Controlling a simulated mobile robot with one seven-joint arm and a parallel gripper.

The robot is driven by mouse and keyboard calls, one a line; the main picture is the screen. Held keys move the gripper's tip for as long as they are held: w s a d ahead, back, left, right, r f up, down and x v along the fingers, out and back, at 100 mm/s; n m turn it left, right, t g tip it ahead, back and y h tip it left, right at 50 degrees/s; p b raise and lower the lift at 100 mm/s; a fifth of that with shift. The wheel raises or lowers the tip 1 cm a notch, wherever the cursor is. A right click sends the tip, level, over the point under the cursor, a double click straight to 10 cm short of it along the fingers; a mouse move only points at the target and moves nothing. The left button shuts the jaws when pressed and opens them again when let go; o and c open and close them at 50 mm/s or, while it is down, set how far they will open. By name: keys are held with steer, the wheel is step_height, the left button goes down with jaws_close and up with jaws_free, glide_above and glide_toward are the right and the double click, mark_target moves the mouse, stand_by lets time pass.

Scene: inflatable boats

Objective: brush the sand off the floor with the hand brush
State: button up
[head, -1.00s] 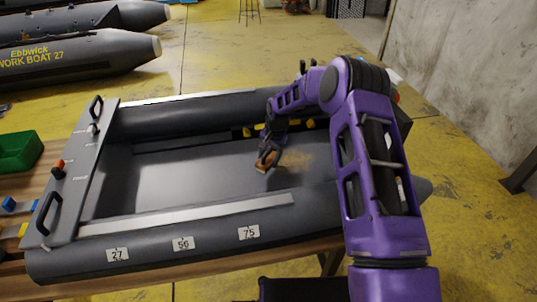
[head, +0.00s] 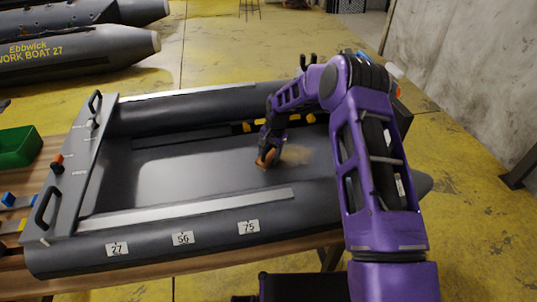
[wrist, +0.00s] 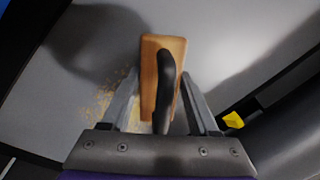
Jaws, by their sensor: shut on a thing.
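The hand brush (wrist: 150,70) has a wooden back and a dark handle. My gripper (wrist: 160,95) is shut on the brush's dark handle. In the head view the brush (head: 266,157) is at the boat's grey floor (head: 190,170), below my gripper (head: 268,146). The sand (head: 297,155) is a tan patch just right of the brush. In the wrist view the sand (wrist: 112,98) shows as scattered grains left of the brush. The bristles are hidden under the wooden back, so I cannot tell if they touch the floor.
The boat's dark tubes (head: 180,231) wall the floor in. Yellow pieces (head: 277,121) line the far tube. A grey transom board (head: 72,165) with handles stands at the left. A green bin (head: 18,147) is on the bench beyond it. The floor left of the brush is clear.

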mark_target(312, 154)
steer(key=shift+f, duration=0.7)
